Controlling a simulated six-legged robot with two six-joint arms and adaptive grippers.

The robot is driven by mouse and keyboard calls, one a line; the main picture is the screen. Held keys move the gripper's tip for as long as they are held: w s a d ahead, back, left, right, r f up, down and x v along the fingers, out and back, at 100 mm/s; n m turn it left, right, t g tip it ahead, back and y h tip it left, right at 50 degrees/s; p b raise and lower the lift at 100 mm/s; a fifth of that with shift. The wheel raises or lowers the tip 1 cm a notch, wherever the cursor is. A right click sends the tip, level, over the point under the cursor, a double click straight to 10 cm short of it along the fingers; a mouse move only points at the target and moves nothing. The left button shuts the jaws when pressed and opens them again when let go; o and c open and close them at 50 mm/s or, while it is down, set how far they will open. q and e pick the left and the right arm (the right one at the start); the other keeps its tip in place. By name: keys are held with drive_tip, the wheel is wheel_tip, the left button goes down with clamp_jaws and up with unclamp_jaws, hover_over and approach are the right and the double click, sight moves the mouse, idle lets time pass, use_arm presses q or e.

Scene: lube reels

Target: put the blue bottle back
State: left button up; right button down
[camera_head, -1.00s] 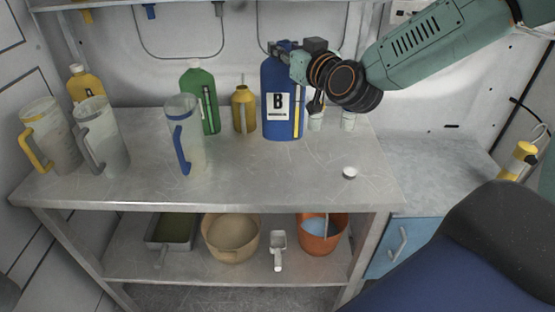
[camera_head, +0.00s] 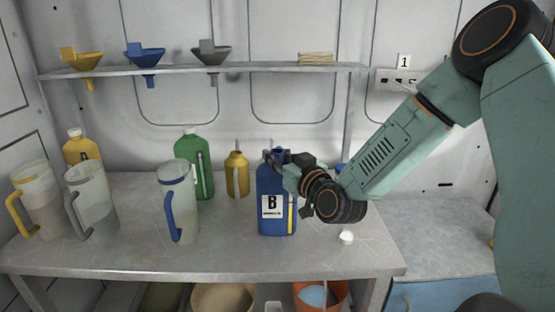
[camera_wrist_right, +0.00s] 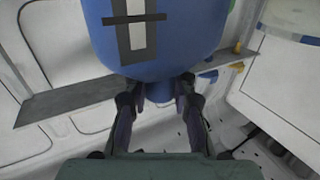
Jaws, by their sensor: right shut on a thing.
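The blue bottle (camera_head: 275,178) with a white "B" label is upright near the middle of the worktop (camera_head: 130,256). Its base appears at or very close to the top surface; I cannot tell whether it touches. My right gripper (camera_head: 279,158) comes in from the right and is shut on the bottle's neck. In the right wrist view the bottle's body (camera_wrist_right: 190,35) fills the top, and its neck (camera_wrist_right: 159,91) is between the fingers. My left gripper is not in view.
Green (camera_head: 203,175) and yellow (camera_head: 237,176) bottles stand behind. Jugs, including a blue-handled one (camera_head: 181,200), stand left. A white cap (camera_head: 346,237) lies to the right. A wall shelf (camera_head: 200,69) holds funnels. The front worktop between jug and bottle is clear.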

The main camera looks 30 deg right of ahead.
drive_tip(key=shift+w, duration=0.25)
drive_tip(key=shift+w+d+f, duration=0.1)
drive_tip(key=shift+f, duration=0.05)
drive_tip(key=c, duration=1.5)
unclamp_jaws()
drive_tip(key=o, duration=0.4)
drive_tip(key=shift+s, duration=0.3)
drive_tip(key=shift+c, duration=0.2)
drive_tip(key=shift+w, duration=0.1)
drive_tip(key=shift+w, duration=0.15)
